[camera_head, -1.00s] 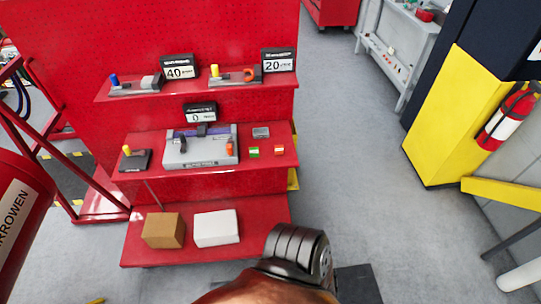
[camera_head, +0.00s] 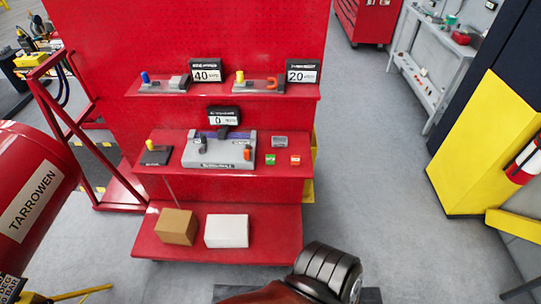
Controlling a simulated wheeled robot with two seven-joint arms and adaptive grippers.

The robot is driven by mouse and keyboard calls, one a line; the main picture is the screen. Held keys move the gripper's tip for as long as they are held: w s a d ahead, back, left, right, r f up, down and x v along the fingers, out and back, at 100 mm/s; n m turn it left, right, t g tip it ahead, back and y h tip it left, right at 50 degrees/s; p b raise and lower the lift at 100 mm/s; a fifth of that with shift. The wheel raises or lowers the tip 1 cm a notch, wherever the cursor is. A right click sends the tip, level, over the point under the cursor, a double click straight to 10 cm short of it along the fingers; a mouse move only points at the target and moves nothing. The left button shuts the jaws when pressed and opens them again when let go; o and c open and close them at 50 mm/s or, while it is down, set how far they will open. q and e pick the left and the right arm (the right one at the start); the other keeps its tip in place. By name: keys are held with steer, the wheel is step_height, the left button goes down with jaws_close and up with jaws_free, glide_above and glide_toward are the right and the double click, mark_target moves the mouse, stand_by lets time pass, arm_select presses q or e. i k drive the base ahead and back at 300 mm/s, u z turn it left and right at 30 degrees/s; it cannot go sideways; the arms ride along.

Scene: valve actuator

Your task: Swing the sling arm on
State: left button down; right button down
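I cannot tell for sure which part is the sling arm. A grey unit (camera_head: 218,153) with dark upright parts and an orange piece (camera_head: 248,154) sits on the middle red shelf, under a display reading 0 (camera_head: 222,117). On the top shelf, a small base with a blue knob (camera_head: 146,77) stands by a display reading 40 (camera_head: 206,71). Another base with a yellow knob (camera_head: 240,76) and an orange curved piece (camera_head: 272,84) stands by a display reading 20 (camera_head: 302,71).
A dark pad with a yellow knob (camera_head: 155,155) lies left on the middle shelf. A brown box (camera_head: 176,227) and a white box (camera_head: 227,231) rest on the bottom shelf. A red TARROWEN cylinder (camera_head: 35,193) is at left. Grey floor (camera_head: 375,180) is clear right of the shelves.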

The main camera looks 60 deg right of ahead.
mark_target(246, 151)
steer(key=z, duration=1.5)
steer(key=i, duration=0.4)
